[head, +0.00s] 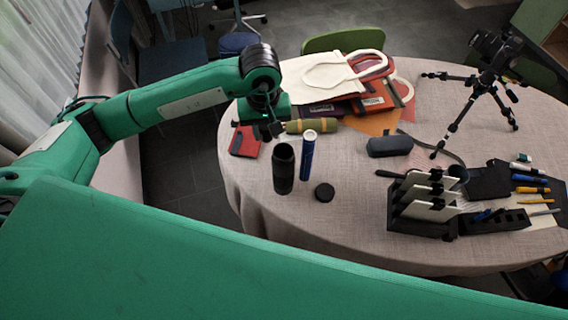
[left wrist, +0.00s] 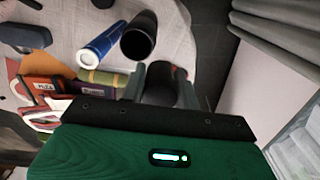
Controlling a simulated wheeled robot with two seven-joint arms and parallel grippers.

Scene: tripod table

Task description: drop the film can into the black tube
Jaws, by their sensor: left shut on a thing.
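The black tube (head: 283,170) stands upright on the round table, its open mouth up. In the left wrist view its dark opening (left wrist: 139,40) faces the camera. My left gripper (head: 273,131) is above the table, behind the tube and a little to its left in the head view. In the left wrist view the gripper (left wrist: 160,80) is shut on the dark film can (left wrist: 160,90), which sits between the two fingers, apart from the tube. In the head view I cannot make the can out from the fingers. My right gripper is not in view.
A blue-and-white tube (head: 308,155) stands close to the right of the black tube. A black round cap (head: 324,192) lies in front. A red notebook (head: 245,142), an olive roll (head: 312,126), a dark case (head: 390,146), a tripod (head: 473,95) and a black rack (head: 424,222) are around.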

